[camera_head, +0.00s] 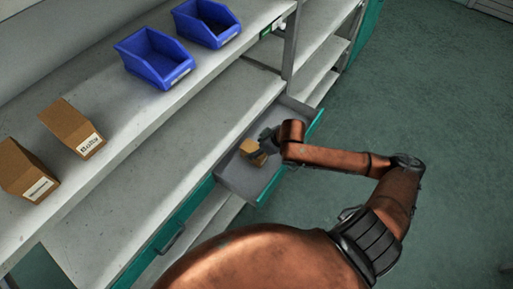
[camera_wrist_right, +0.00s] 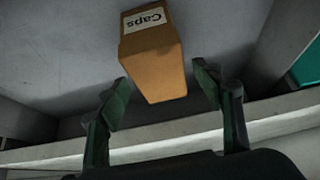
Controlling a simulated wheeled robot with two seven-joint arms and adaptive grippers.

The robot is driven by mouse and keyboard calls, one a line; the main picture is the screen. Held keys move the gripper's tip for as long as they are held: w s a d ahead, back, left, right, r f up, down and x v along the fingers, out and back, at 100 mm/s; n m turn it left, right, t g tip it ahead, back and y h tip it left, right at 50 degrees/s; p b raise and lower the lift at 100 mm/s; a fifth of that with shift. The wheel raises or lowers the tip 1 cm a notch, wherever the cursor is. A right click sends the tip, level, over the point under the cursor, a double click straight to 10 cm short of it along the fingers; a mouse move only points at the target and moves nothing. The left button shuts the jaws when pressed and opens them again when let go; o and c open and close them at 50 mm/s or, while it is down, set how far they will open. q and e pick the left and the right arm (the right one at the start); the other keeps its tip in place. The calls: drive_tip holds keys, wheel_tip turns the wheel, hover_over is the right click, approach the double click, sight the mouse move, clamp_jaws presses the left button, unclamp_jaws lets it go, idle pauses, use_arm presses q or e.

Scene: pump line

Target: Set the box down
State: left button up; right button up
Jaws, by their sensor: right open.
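A small brown cardboard box (camera_head: 253,152) sits inside the pulled-out drawer (camera_head: 234,178) of the workbench. In the right wrist view the box (camera_wrist_right: 153,62) has a white label reading "Caps". My right gripper (camera_head: 266,143) reaches into the drawer from the right, close to the box. In the right wrist view its two fingers (camera_wrist_right: 162,88) are apart, one on each side of the box's near end, with gaps showing. The box appears to rest on the drawer floor. My left gripper does not show in either view.
Two blue bins (camera_head: 152,58) (camera_head: 207,22) and two labelled cardboard boxes (camera_head: 72,128) (camera_head: 27,171) stand on the shelf (camera_head: 112,97) above. The drawer's teal front (camera_head: 276,183) and grey walls surround the gripper. Open green floor (camera_head: 430,90) lies to the right.

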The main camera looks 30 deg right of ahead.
drive_tip(key=p+v, duration=0.3)
drive_tip(key=v, duration=0.9)
drive_tip(key=shift+s+d+r, duration=0.1)
